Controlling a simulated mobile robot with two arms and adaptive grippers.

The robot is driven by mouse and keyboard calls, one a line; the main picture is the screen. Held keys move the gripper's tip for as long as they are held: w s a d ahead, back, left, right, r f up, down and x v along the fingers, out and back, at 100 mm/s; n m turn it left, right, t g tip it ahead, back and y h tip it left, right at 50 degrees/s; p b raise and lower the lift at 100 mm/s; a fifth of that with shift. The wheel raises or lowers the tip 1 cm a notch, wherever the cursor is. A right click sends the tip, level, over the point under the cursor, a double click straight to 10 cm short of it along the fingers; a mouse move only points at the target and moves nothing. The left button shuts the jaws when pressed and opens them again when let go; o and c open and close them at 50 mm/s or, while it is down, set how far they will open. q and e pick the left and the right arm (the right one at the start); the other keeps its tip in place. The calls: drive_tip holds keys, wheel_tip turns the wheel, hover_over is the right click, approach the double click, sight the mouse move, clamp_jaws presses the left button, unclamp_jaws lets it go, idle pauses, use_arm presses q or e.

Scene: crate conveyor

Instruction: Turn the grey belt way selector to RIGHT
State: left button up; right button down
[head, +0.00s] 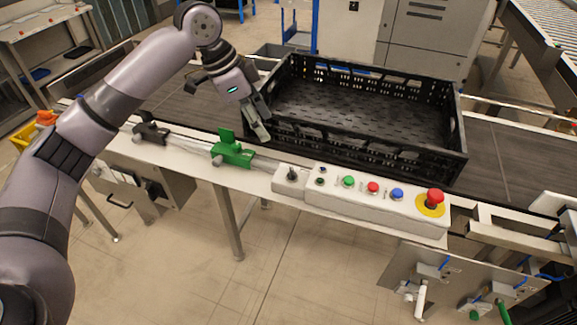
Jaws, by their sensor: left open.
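A small light grey box with a dark upright knob, which looks like the belt way selector (290,178), sits on the conveyor's front rail at the left end of the button panel. Its lettering is too small to read, so I cannot tell which way it is set. My left gripper (263,133) is open and points down beside the crate's near left corner, above and a little left of the selector, apart from it. Nothing shows between its fingers. My right gripper is not in view.
The button panel (330,205) carries green, red and blue buttons and a red emergency stop (435,196) on yellow. A black crate (365,151) stands on the belt (492,172) behind it. A green bracket (232,153) and a dark bracket (150,132) sit along the rail to the left.

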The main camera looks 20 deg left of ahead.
sight(291, 171)
use_arm(q)
drive_tip(key=p+x, duration=0.1)
drive_tip(key=x, duration=1.4)
drive_tip(key=shift+p, duration=0.4)
drive_tip(key=shift+d+f, duration=0.25)
drive_tip(key=shift+f, duration=0.4)
drive_tip(key=shift+c, duration=0.3)
drive_tip(key=shift+w, duration=0.1)
clamp_jaws()
